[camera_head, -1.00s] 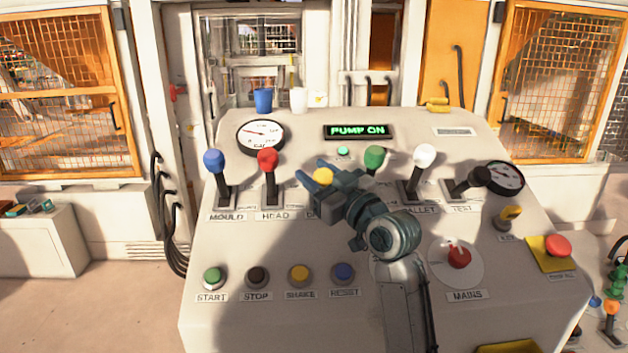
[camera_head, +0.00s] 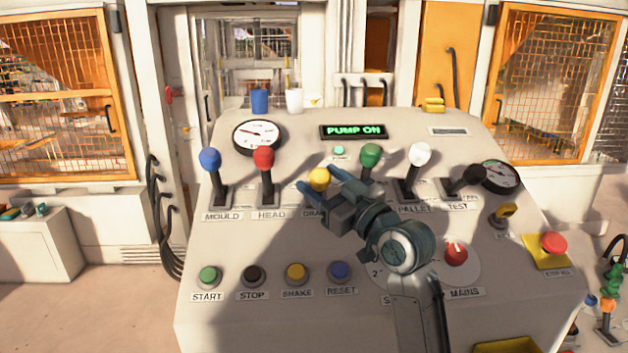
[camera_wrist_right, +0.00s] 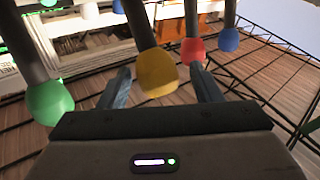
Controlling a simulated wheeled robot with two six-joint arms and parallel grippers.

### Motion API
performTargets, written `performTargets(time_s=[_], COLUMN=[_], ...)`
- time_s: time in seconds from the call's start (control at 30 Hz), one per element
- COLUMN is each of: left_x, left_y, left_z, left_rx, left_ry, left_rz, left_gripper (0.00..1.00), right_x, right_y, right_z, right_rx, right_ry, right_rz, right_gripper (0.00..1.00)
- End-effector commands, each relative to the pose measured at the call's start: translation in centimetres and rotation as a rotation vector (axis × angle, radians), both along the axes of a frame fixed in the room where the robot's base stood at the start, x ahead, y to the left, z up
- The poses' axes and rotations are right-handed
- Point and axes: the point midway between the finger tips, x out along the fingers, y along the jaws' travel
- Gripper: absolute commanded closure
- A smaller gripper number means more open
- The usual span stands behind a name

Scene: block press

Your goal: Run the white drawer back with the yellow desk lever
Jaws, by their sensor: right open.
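The yellow lever knob (camera_head: 319,179) stands on the desk in the row of levers, above a label partly hidden by my right gripper. My right gripper (camera_head: 318,180) is open, with its fingers reaching toward the knob from the right. In the right wrist view the yellow knob (camera_wrist_right: 157,72) sits between the two open fingers (camera_wrist_right: 165,88), with a gap visible on each side. The fingers are not closed on it. The white drawer cannot be made out clearly. My left gripper is not in view.
The red lever (camera_head: 264,159) stands left of the yellow one and the green lever (camera_head: 370,156) right of it, both close to my gripper. Farther out are the blue lever (camera_head: 210,161) and white lever (camera_head: 419,156). The display (camera_head: 354,131) reads PUMP ON.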

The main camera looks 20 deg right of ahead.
Motion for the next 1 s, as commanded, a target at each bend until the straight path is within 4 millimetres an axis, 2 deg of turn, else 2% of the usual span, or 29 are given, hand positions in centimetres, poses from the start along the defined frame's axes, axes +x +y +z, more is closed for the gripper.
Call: performTargets(time_s=[0.1,0.4,0.6,1.0], left_x=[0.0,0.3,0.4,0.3], left_y=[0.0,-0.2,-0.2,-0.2], left_z=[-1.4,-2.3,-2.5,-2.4], left_rx=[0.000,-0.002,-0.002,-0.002], left_ry=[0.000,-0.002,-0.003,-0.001], left_rz=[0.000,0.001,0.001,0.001], left_gripper=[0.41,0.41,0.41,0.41], right_x=[-2.5,-6.1,-6.8,-6.9], right_y=[-1.2,-2.8,-3.1,-3.1], right_z=[-1.1,-1.6,-1.7,-1.6], right_rx=[-0.007,-0.004,-0.001,0.000], right_ry=[-0.002,-0.002,0.000,0.000], right_rz=[-0.002,-0.002,0.000,0.000], right_gripper=[0.41,0.41,0.41,0.41])
